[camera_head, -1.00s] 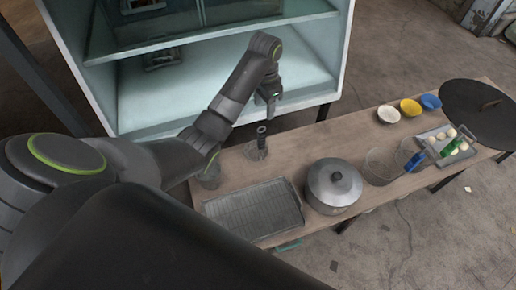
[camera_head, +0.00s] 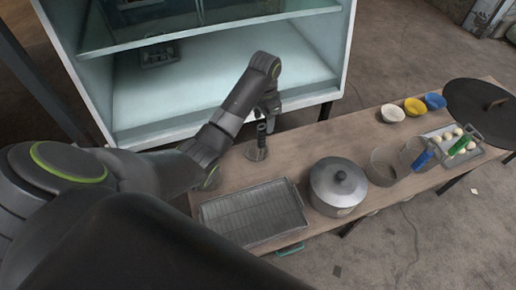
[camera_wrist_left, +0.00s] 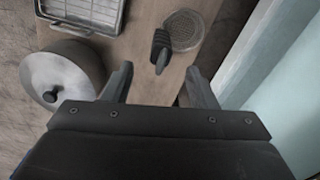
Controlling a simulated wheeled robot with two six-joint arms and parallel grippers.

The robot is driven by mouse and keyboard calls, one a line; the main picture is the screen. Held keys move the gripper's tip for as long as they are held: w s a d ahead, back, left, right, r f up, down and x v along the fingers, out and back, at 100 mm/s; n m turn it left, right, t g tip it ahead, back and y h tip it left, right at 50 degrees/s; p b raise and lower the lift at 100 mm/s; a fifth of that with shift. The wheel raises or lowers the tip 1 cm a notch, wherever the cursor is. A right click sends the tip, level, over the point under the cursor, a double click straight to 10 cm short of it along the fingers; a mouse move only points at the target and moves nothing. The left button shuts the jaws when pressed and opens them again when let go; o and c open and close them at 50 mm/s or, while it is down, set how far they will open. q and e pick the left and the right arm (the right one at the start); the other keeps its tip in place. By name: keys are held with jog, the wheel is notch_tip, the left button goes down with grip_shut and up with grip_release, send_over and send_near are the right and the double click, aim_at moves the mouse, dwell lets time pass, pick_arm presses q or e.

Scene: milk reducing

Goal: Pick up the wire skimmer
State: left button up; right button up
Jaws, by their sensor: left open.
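The wire skimmer has a round mesh head (camera_head: 255,153) and a thick black handle (camera_head: 262,130). It is at the left end of the wooden table, on the cabinet side. In the left wrist view the mesh head (camera_wrist_left: 184,30) lies on the wood, with the black handle (camera_wrist_left: 160,47) pointing toward my gripper. My left gripper (camera_head: 267,108) is open and empty, just above and beyond the handle in the head view. In the left wrist view its two fingers (camera_wrist_left: 158,72) are spread, with the handle ahead of the gap between them. My right gripper is not in view.
A wire-rack tray (camera_head: 250,215), a lidded pot (camera_head: 338,186) and clear containers (camera_head: 381,168) stand on the table (camera_head: 290,150). Bowls (camera_head: 414,107) and a tray of eggs (camera_head: 460,140) are farther right. A shelved cabinet (camera_head: 230,75) stands behind my left arm.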

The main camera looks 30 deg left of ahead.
aim_at(262, 133)
pick_arm(q)
notch_tip(262, 133, down, 6)
jog(key=shift+s+a+b, duration=0.1)
jog(key=shift+s+b, duration=0.05)
jog(key=shift+b, duration=0.95)
jog(key=shift+f, duration=0.35)
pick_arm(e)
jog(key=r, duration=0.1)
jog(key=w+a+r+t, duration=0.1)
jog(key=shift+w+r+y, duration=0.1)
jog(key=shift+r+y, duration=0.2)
